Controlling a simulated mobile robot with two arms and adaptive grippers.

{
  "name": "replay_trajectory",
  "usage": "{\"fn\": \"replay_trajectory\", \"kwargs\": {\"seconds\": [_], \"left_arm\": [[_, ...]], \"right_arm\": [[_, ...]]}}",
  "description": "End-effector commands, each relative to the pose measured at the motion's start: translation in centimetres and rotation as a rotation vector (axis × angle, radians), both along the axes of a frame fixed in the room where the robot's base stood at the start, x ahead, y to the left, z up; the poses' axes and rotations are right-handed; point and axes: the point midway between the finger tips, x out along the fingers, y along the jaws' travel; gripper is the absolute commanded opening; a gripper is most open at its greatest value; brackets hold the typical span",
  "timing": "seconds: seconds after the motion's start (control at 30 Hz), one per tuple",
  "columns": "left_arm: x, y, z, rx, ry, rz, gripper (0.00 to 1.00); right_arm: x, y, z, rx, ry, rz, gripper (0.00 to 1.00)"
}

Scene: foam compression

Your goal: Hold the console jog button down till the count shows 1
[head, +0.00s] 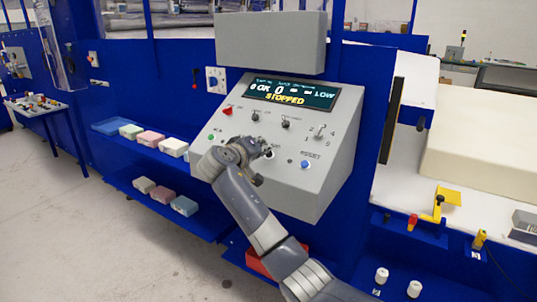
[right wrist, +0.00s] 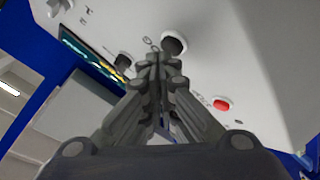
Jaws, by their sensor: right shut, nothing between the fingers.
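The grey sloped console (head: 335,130) stands in the middle of the head view. Its display (head: 290,92) reads "OK", "0", "LOW" and, in yellow, "STOPPED". My right gripper (head: 262,148) is shut and empty, its fingertips at the lower middle of the panel. A dark round button (head: 270,154) shows right by the fingertips; its label is too small to read. In the right wrist view the shut fingertips (right wrist: 160,62) lie close to a dark round control (right wrist: 174,44); I cannot tell whether they touch. My left gripper is not in view.
A blue button (head: 305,164) marked RESET sits to the right, a green button (head: 211,137) to the left, and a red switch (head: 228,110) with dark knobs above. Foam blocks lie on two blue shelves (head: 150,158) at left. A white bed (head: 480,150) is at right.

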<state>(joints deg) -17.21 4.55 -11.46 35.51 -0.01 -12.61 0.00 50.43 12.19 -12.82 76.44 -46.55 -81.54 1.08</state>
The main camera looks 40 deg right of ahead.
Motion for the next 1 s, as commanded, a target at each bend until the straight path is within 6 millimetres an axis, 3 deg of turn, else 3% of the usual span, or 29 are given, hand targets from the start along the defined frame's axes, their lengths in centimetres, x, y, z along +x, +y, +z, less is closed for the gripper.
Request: {"fn": "replay_trajectory", "kwargs": {"seconds": [1.0], "left_arm": [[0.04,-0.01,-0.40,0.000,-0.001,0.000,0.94]], "right_arm": [[0.21,-0.54,-0.99,0.000,0.001,-0.001,0.00]]}}
